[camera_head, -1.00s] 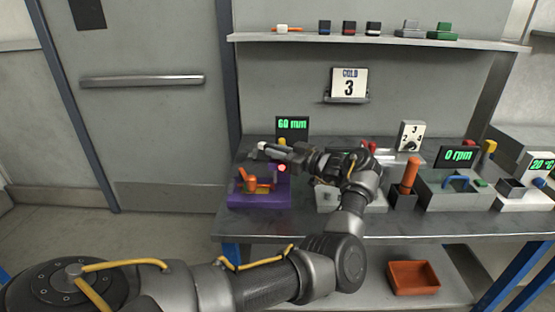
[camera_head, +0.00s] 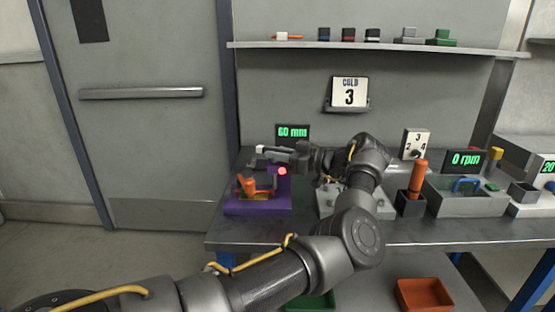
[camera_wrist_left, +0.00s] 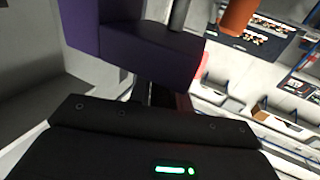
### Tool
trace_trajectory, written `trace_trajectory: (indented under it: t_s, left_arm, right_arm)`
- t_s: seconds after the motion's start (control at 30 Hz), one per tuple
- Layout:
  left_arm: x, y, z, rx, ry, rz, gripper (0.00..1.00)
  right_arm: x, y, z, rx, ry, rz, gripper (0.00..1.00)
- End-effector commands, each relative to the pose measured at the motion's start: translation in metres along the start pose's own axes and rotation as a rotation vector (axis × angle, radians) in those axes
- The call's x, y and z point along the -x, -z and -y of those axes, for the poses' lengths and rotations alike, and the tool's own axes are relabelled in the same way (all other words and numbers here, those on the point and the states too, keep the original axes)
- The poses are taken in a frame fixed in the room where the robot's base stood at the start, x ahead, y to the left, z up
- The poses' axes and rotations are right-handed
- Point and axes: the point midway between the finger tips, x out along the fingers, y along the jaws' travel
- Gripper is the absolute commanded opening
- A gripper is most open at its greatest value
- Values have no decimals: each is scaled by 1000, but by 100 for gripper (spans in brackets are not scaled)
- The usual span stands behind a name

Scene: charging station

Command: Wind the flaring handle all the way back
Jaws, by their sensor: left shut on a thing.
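The purple flaring device (camera_head: 235,206) stands at the left end of the bench, with an orange part (camera_head: 246,186) on its front. It also fills the top of the left wrist view (camera_wrist_left: 150,45). My left gripper (camera_head: 268,152) reaches across from the right, over the back of this device. It is shut on what appears to be the flaring handle, mostly hidden by the fingers. A small pale piece (camera_head: 260,149) shows at the fingertips. My right gripper is out of view.
Right of my forearm stand an orange-handled tool in a dark holder (camera_head: 409,205), a grey station reading 0 rpm (camera_head: 462,202) and a dial (camera_head: 416,144). An orange bin (camera_head: 424,295) sits below the bench.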

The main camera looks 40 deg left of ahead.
Motion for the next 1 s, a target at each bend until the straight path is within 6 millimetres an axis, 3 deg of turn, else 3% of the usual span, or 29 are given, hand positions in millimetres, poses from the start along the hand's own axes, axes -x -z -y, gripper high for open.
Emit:
trace_trajectory:
  t_s: [0.57, 0.6, 0.7, 1.0]
  left_arm:
    - [-1, 2, 0, 4, 7, -3, 0]
    - [-1, 2, 0, 4, 7, -3, 25]
    - [0, 2, 0, 3, 7, -2, 38]
    - [1, 1, 0, 1, 6, -1, 38]
  right_arm:
    - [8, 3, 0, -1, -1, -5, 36]
    - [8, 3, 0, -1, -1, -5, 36]
    - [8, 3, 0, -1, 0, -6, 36]
    - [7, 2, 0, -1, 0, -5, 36]
